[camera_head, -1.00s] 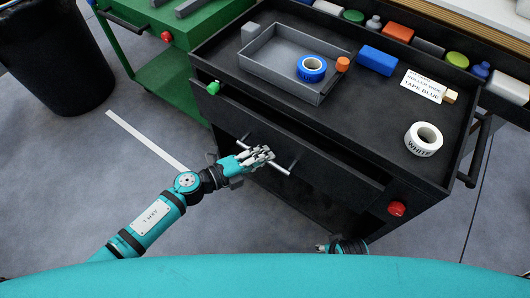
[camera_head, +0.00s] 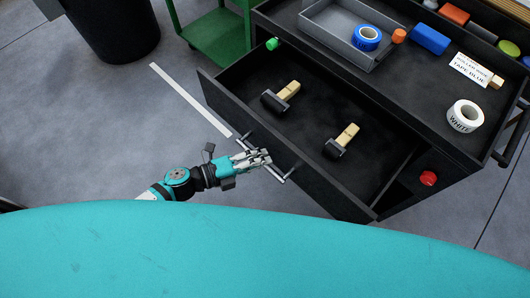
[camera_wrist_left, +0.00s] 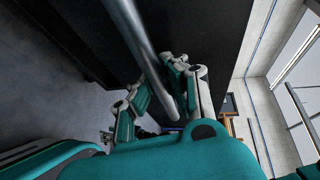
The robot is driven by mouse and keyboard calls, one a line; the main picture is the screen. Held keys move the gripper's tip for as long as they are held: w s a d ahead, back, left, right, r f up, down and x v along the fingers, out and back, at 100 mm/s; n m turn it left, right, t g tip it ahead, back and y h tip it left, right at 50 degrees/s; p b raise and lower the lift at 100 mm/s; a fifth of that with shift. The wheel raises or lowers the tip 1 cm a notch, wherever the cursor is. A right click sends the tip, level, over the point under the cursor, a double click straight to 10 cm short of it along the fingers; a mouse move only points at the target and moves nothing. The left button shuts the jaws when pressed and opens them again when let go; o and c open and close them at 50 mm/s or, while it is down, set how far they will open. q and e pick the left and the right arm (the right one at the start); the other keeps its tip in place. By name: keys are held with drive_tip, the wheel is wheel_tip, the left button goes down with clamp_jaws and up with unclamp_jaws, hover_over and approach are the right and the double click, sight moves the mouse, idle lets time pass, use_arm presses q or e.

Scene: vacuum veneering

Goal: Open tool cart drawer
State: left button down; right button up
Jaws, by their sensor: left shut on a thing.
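The black tool cart (camera_head: 440,128) stands at the right in the head view. Its top drawer (camera_head: 215,92) is pulled well out toward me. Two rollers with wooden handles lie inside, one at the left (camera_head: 288,90) and one at the right (camera_head: 347,136). My left gripper (camera_head: 258,160) is shut on the metal bar handle (camera_head: 283,173) on the drawer front. In the left wrist view the bar (camera_wrist_left: 145,50) runs between my fingers (camera_wrist_left: 165,95). My right gripper is not in view.
On the cart top are a grey tray (camera_head: 330,30) with blue tape (camera_head: 367,38), a white tape roll (camera_head: 464,117), a blue block (camera_head: 430,39) and a label card (camera_head: 470,69). A green cart (camera_head: 215,38) and black bin (camera_head: 112,25) stand at the left. Grey floor is clear at left.

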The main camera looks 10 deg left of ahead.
use_arm(q)
drive_tip(key=shift+s+a+f, duration=0.2)
drive_tip(key=shift+s, duration=0.05)
drive_tip(key=c, duration=1.3)
unclamp_jaws()
drive_tip(key=shift+r, duration=0.1)
drive_tip(key=v, duration=1.2)
drive_tip(key=shift+d+r, duration=0.1)
